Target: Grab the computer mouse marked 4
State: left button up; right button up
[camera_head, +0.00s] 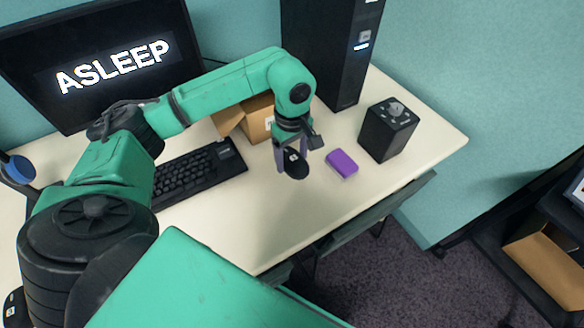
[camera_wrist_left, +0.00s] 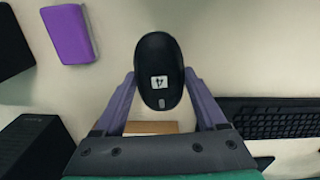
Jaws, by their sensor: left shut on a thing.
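In the left wrist view the mouse (camera_wrist_left: 159,62) shows a label reading 4, turned upside down. My left gripper (camera_head: 292,158) is shut on the mouse, with one purple finger on each side of it, as the left wrist view also shows (camera_wrist_left: 159,85). The mouse is over the white desk; I cannot tell whether it touches the top. My right gripper is not in view.
A purple block (camera_head: 341,163) lies right of the mouse, and a black box with knobs (camera_head: 388,130) stands beyond it. A keyboard (camera_head: 198,172) is to the left. A cardboard box (camera_head: 258,120), a black tower (camera_head: 330,50) and a monitor reading ASLEEP (camera_head: 110,65) stand behind.

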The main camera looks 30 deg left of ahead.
aim_at(292, 157)
pick_arm(q)
notch_tip(292, 157, up, 14)
jog(key=shift+p, duration=0.35)
